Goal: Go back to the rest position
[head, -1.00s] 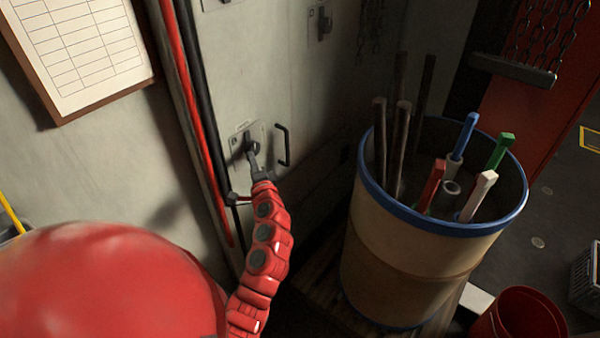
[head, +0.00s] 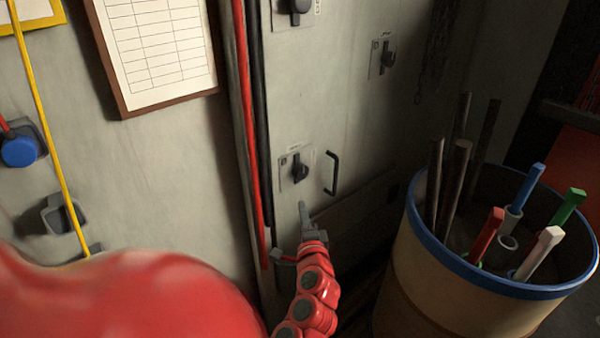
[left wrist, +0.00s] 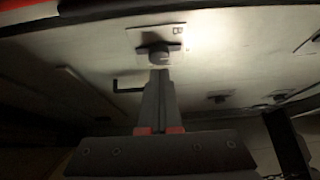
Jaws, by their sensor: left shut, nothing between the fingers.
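My left gripper (head: 303,208) is in the lower middle of the head view, at the end of my red arm. It is shut and empty, just below a dark rotary knob (head: 298,172) on a grey panel (head: 310,105). It looks apart from the knob in the head view. My right gripper is not in view.
A black handle (head: 332,173) is right of the knob. A drum (head: 415,290) with dark rods and coloured bars stands at the right. A red pipe (head: 246,120) runs down the wall at left, beside a clipboard (head: 116,75). More knobs (head: 388,55) sit higher on the panel.

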